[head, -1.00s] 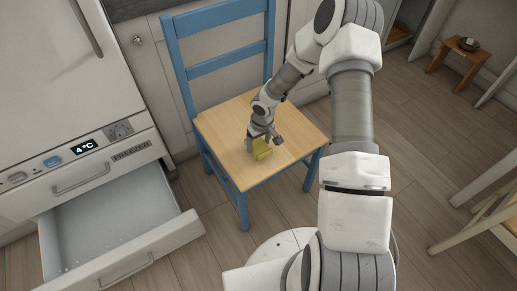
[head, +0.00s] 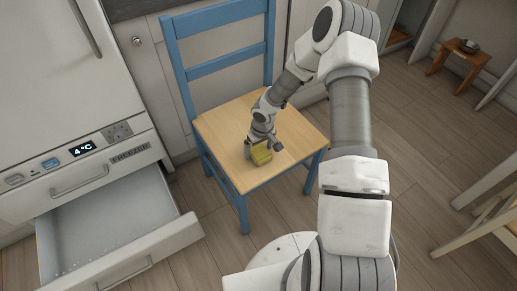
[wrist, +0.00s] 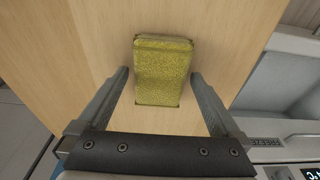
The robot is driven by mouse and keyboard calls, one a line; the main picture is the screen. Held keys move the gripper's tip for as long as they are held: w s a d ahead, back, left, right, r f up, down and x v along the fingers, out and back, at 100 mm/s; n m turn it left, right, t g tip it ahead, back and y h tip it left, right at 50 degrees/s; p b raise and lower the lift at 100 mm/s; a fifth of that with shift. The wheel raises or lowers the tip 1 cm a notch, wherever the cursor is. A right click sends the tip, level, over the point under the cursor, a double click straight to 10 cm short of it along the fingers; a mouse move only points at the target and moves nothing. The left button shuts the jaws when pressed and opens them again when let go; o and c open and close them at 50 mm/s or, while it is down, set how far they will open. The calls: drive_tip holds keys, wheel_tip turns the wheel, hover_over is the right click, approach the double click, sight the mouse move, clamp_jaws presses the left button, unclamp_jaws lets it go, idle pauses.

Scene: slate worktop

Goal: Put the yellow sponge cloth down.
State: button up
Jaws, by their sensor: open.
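The yellow sponge cloth (head: 261,154) lies on the wooden seat of the blue chair (head: 222,127). In the wrist view the yellow sponge cloth (wrist: 162,72) is a speckled block on the pale wood, with a thin shadow along its edges. My gripper (head: 263,150) is low over the seat at the cloth. In the wrist view my gripper (wrist: 160,76) is open, one finger on each side of the cloth's near part, with gaps between both fingers and the cloth.
An open freezer drawer (head: 190,229) juts out left of the chair, below the closed fridge door. The chair's blue backrest (head: 222,62) rises behind the seat. A small wooden stool (head: 456,58) stands far right. The seat around the cloth is bare.

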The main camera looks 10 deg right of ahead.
wheel_tip(320, 180, up, 12)
drive_tip(key=s+p, duration=0.2)
drive_tip(key=p, duration=0.2)
wheel_tip(320, 180, up, 10)
drive_tip(key=h, duration=0.2)
hover_over(262, 154)
drive_tip(key=s+d, duration=0.1)
drive_tip(key=d, duration=0.1)
drive_tip(key=s+d+r+m+t+h, duration=0.15)
drive_tip(key=s+r, duration=0.35)
drive_tip(key=r, duration=0.7)
drive_tip(key=s+a+r+m+t+y, duration=0.1)
drive_tip(key=s+a+r, duration=0.1)
drive_tip(key=s+r, duration=0.65)
drive_tip(key=s+a+r+m+t+y, duration=0.15)
drive_tip(key=s+r, duration=0.35)
drive_tip(key=s, duration=0.6)
wheel_tip(262, 154, up, 20)
drive_tip(key=p, duration=2)
drive_tip(key=shift+w+a, duration=0.25)
drive_tip(key=shift+a, duration=0.2)
drive_tip(key=shift+f, duration=0.1)
